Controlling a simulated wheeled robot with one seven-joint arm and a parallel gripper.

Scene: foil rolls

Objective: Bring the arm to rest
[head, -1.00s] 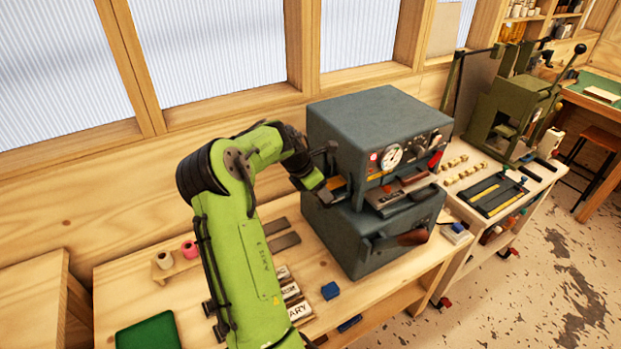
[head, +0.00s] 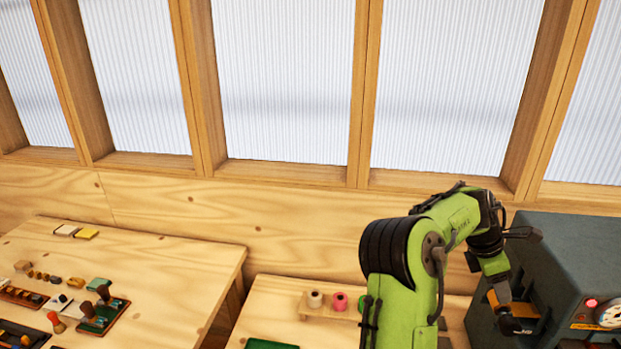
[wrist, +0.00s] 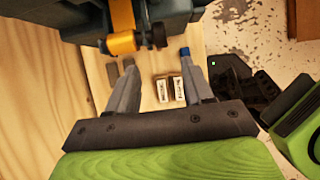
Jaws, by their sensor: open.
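My green arm (head: 408,245) stands at the right of the head view, bent over toward the blue-grey machine (head: 575,255). In the wrist view, my gripper (wrist: 158,66) is open, with its two grey fingers apart and nothing held between them. In the head view the wrist end is beside the machine's left side, and the fingers are hard to make out there.
A pale roll (head: 315,298) and a pink roll (head: 339,301) stand on a small wooden rack left of my arm. White-labelled blocks (wrist: 169,88) lie on the bench below my gripper. A second bench (head: 150,270) with stamps and small tools is at the left.

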